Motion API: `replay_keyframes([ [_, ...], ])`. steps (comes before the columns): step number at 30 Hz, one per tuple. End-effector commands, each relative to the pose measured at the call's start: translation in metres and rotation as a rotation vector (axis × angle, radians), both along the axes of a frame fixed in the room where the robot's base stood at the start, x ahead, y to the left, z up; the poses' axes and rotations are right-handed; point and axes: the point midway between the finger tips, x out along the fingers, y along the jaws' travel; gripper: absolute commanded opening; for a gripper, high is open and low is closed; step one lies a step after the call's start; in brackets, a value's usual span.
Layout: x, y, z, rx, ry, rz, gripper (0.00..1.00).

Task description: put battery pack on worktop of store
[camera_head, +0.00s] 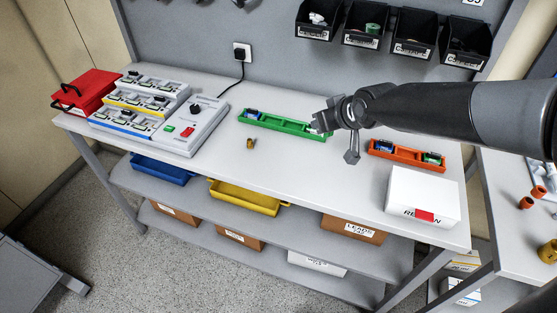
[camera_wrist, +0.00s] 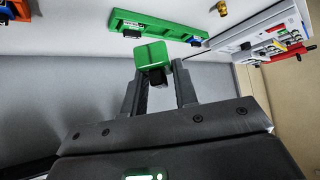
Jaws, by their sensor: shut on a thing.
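My gripper (camera_wrist: 160,78) is shut on a green and black battery pack (camera_wrist: 152,54), which sticks out beyond the fingertips in the wrist view. In the head view my gripper (camera_head: 326,117) is over the right end of the green tray (camera_head: 285,125) on the grey worktop (camera_head: 300,160). The held pack is hard to make out there. Whether it touches anything cannot be told. The green tray also shows in the wrist view (camera_wrist: 160,26), beyond the pack. A blue and black pack (camera_head: 252,115) sits at the tray's left end.
An orange tray (camera_head: 407,155) with packs and a white box (camera_head: 421,196) with a red mark stand to the right. A charger bank (camera_head: 150,102), grey device (camera_head: 190,127) and red case (camera_head: 86,92) are at left. A small brass piece (camera_head: 250,143) lies mid-worktop; its front middle is clear.

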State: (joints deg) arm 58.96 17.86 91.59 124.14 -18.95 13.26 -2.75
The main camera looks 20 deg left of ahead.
Motion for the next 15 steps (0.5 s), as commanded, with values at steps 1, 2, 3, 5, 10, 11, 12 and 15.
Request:
replay_keyframes([
  [1, -0.001, 0.001, -0.004, -0.001, 0.0, 0.002, 0.0],
  [2, 0.0, 0.001, -0.007, 0.0, 0.0, 0.001, 0.0],
  [3, -0.001, 0.001, -0.012, -0.001, 0.0, 0.004, 0.0],
  [5, -0.001, 0.001, -0.018, -0.002, 0.0, 0.003, 0.0],
  [10, 0.0, 0.001, -0.027, 0.001, -0.001, 0.0, 0.0],
  [11, 0.0, 0.001, -0.028, 0.001, -0.001, 0.0, 0.0],
  [12, 0.0, 0.001, -0.029, 0.001, -0.001, 0.0, 0.0],
  [15, 0.0, 0.005, -0.033, -0.001, -0.001, 0.001, 0.0],
])
